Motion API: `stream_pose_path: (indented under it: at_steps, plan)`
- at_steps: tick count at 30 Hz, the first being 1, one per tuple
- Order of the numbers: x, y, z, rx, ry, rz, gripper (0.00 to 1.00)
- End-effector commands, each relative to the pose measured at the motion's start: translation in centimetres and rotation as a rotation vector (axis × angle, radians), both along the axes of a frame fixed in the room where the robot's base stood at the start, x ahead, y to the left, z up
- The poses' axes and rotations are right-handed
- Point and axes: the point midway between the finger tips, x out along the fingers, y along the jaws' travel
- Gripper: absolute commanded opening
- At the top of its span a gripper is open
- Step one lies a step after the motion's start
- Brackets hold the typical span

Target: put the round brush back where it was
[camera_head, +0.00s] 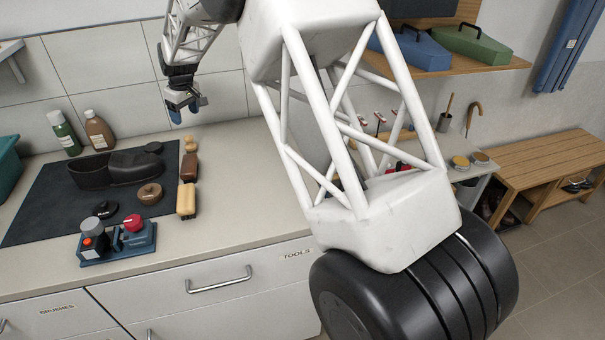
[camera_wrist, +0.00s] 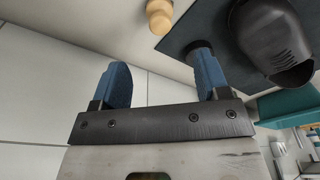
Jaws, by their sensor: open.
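A round brown piece with a darker centre (camera_head: 150,193), which may be the round brush, lies on the dark mat (camera_head: 60,215) in front of the black shoe (camera_head: 118,168). A small black round piece (camera_head: 107,209) lies to its left, and another (camera_head: 154,147) is at the mat's back right. I cannot tell for sure which is the round brush. My gripper (camera_head: 187,107) is open, high near the tiled wall, behind and above the counter. In the wrist view its blue fingers (camera_wrist: 162,80) are apart with nothing between them; the shoe (camera_wrist: 268,38) shows at upper right.
A blue device with a red knob (camera_head: 118,242) is at the front. Two bottles (camera_head: 100,131) stand at the back left, near a teal bin (camera_head: 8,165). Bare counter (camera_head: 245,175) lies to the right. Drawers below are shut.

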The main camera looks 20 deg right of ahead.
Motion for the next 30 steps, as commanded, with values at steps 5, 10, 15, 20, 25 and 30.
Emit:
stream_pose_path:
  at_steps: [5,10,15,20,25,30]
  plan:
    - [-1.0,-0.9,0.9,-0.001,-0.002,-0.015,0.69]
    - [-3.2,-2.8,3.1,0.001,-0.008,-0.054,0.69]
    - [-6.8,-5.7,5.7,0.002,-0.012,-0.111,0.69]
    - [-10.7,-8.5,8.1,0.002,-0.017,-0.171,0.69]
    - [-15.1,-11.2,10.0,0.003,-0.022,-0.233,0.69]
    - [-19.7,-13.8,11.9,0.006,-0.031,-0.295,0.69]
